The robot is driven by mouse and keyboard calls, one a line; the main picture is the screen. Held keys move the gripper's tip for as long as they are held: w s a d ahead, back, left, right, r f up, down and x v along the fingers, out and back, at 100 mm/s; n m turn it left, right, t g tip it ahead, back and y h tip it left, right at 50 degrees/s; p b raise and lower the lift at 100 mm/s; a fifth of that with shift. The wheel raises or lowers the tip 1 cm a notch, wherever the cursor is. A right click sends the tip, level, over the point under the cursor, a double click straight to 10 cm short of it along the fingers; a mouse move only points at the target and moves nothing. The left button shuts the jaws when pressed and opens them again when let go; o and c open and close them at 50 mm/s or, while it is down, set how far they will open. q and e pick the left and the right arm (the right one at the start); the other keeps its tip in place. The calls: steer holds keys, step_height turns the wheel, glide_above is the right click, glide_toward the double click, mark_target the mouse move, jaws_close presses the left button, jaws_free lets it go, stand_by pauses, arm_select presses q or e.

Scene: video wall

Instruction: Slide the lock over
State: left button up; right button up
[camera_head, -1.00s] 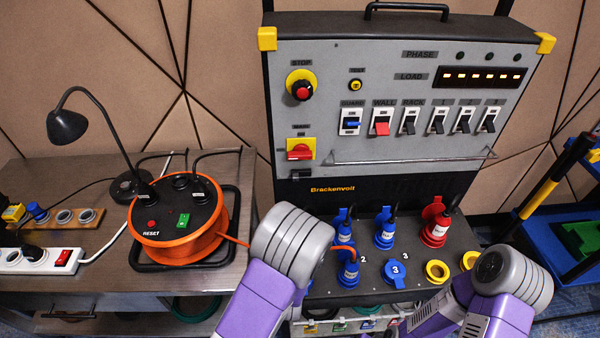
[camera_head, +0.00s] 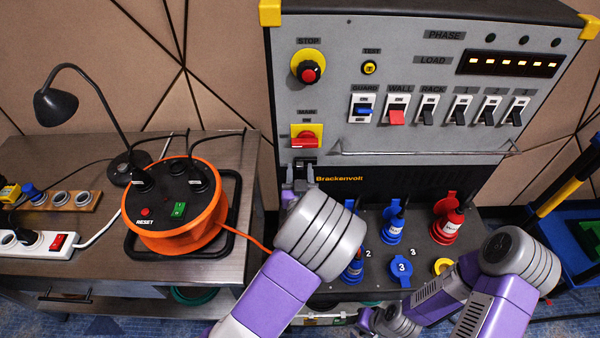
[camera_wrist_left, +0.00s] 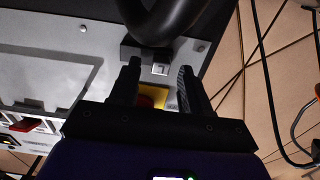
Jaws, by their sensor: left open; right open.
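The lock is a small black block (camera_head: 304,165) under the red MAIN switch (camera_head: 305,141) on the grey panel. In the left wrist view the block (camera_wrist_left: 133,51) shows a small white label, and the MAIN switch's yellow plate (camera_wrist_left: 172,101) shows between my fingers. My left gripper (camera_head: 298,185) is upright, just below the block in the head view. In the left wrist view its open fingers (camera_wrist_left: 159,68) appear on either side of the labelled part; I cannot tell if they touch it.
A thick black curved part (camera_wrist_left: 165,22) crosses the top of the left wrist view. A metal bar (camera_head: 425,151) runs along the panel's lower edge. Blue plugs and a red plug (camera_head: 447,222) stand on the ledge below. An orange cable reel (camera_head: 175,210) sits on the bench at left.

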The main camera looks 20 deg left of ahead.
arm_select(q)
jaws_close()
stand_by(0.3)
steer(key=shift+w, duration=0.1)
steer(key=shift+w+d, duration=0.25)
steer(key=shift+d, duration=0.7)
steer(key=shift+w+d, duration=0.25)
steer(key=shift+d, duration=0.7)
jaws_free()
steer(key=shift+d, duration=0.1)
steer(key=shift+s, duration=0.1)
